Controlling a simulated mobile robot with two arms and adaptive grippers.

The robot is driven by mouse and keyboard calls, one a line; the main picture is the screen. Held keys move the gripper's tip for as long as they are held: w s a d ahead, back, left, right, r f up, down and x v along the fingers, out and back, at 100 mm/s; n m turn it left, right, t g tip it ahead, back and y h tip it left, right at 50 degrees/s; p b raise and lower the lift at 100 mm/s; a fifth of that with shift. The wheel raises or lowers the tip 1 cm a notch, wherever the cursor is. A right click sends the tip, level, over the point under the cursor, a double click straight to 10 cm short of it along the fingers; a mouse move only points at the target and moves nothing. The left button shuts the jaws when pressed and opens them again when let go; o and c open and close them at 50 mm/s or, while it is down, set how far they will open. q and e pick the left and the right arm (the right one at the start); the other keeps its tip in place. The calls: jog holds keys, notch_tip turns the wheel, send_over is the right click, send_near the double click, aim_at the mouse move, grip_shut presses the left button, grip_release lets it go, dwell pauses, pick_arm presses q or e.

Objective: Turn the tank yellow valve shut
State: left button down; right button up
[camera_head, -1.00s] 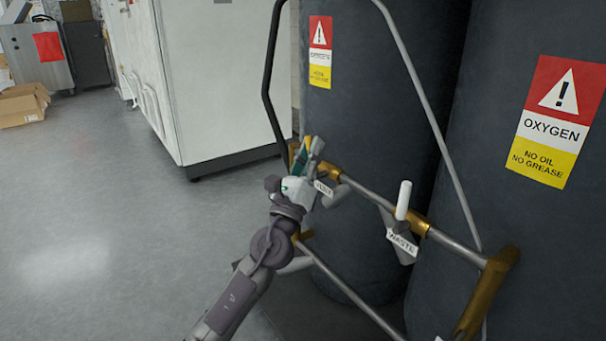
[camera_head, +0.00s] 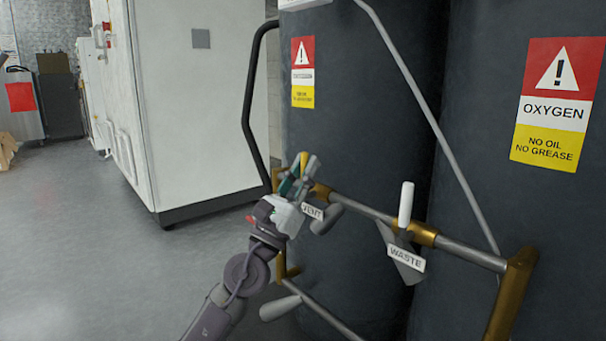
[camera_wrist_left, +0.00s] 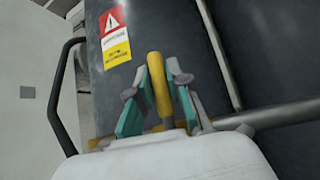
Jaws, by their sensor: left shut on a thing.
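The yellow valve handle (camera_wrist_left: 158,82) stands upright between my left fingers in the left wrist view. In the head view its yellow tip (camera_head: 304,158) shows just above the fingers, at the left end of the upper pipe. My left gripper (camera_head: 299,178) is shut on this handle; its teal and grey fingers (camera_wrist_left: 160,95) lie on both sides of it. The handle's lower part and the valve body are mostly hidden by the gripper. The dark tank (camera_head: 355,110) stands right behind it. My right gripper is not in view.
A white-handled valve (camera_head: 405,205) with a WASTE tag (camera_head: 406,258) sits right along the pipe (camera_head: 365,208). A VENT tag (camera_head: 312,211) hangs close to my gripper. A second tank (camera_head: 480,120) stands right, a white cabinet (camera_head: 195,110) left.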

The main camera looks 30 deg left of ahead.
pick_arm(q)
jog(key=shift+d+f, duration=0.1)
jog(key=c, duration=1.1)
grip_release()
jog(key=v, duration=1.2)
